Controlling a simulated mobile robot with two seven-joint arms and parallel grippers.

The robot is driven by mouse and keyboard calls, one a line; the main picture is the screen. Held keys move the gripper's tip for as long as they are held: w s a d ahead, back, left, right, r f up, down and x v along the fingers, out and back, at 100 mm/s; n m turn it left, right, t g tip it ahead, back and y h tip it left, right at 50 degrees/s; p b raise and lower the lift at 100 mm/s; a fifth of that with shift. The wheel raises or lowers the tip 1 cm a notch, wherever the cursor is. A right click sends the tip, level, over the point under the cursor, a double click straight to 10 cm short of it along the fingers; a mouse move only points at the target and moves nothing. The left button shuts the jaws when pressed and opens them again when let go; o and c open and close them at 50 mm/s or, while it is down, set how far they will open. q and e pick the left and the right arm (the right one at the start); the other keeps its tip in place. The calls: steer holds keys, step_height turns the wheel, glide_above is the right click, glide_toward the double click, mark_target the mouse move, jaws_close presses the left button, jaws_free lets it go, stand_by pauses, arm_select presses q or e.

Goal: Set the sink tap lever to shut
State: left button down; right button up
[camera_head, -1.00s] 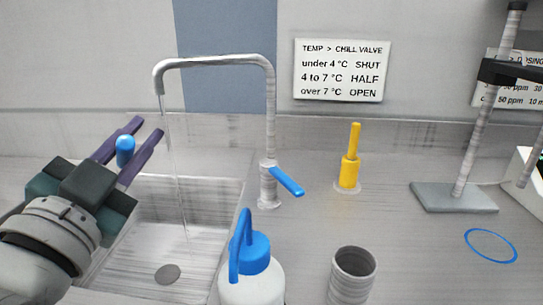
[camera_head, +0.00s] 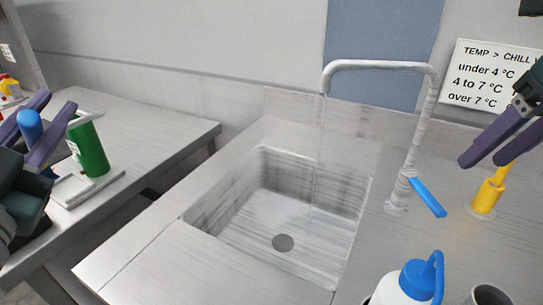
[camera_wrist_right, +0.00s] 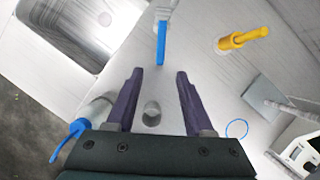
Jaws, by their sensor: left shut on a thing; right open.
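The silver gooseneck sink tap (camera_head: 410,150) stands behind the right side of the sink, and a thin stream of water falls from its spout. Its blue lever (camera_head: 427,197) points out to the right and forward. The right wrist view shows the lever (camera_wrist_right: 161,42) just beyond my fingertips, in line with the gap between them. My right gripper (camera_head: 485,160) is open and empty, to the right of the tap. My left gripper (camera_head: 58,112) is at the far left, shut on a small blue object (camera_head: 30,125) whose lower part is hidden.
A yellow valve handle (camera_head: 488,190) stands right of the tap. A white bottle with a blue cap (camera_head: 415,280) and a grey cup (camera_head: 487,295) stand in front. A green bottle (camera_head: 90,150) is on the left table. A wall sign (camera_head: 490,75) gives chill valve settings.

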mark_target(433, 200)
steer(key=b+x, duration=0.1)
steer(key=x, duration=1)
steer(key=shift+w+d+f, duration=0.1)
steer(key=shift+w+f, duration=0.15)
steer(key=shift+f, duration=0.1)
jaws_close()
stand_by(0.9)
